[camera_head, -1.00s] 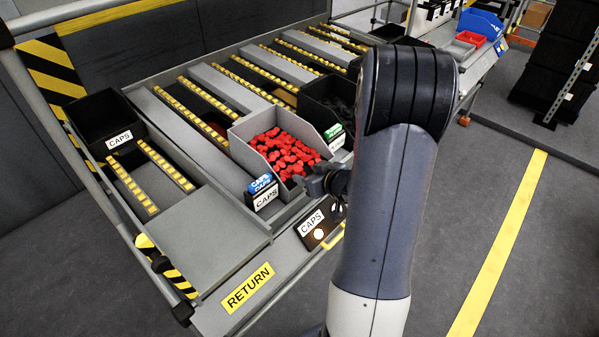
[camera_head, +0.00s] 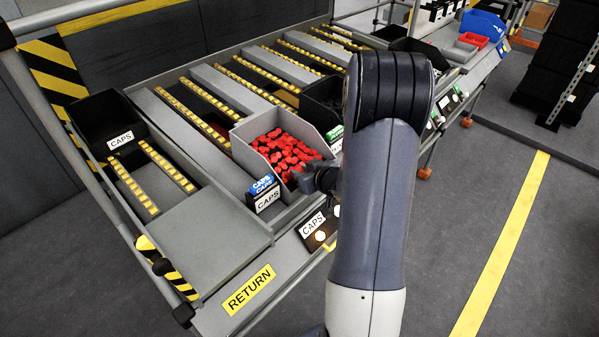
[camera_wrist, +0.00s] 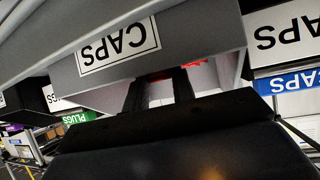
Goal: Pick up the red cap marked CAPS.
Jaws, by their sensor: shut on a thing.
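My gripper (camera_head: 303,183) is at the bin's front right, partly hidden behind my arm. In the wrist view, my gripper (camera_wrist: 159,77) has its dark fingers reaching to the bin's edge, beside an upside-down CAPS label (camera_wrist: 118,45). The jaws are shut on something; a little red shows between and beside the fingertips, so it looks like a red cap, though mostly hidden.
A dark bin marked CAPS (camera_head: 104,120) stands at the left. Another dark bin (camera_head: 322,98) stands right of the red caps' bin. A flat grey panel (camera_head: 205,232) lies behind the yellow RETURN label (camera_head: 249,289). Yellow roller rails (camera_head: 204,125) run across the rack.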

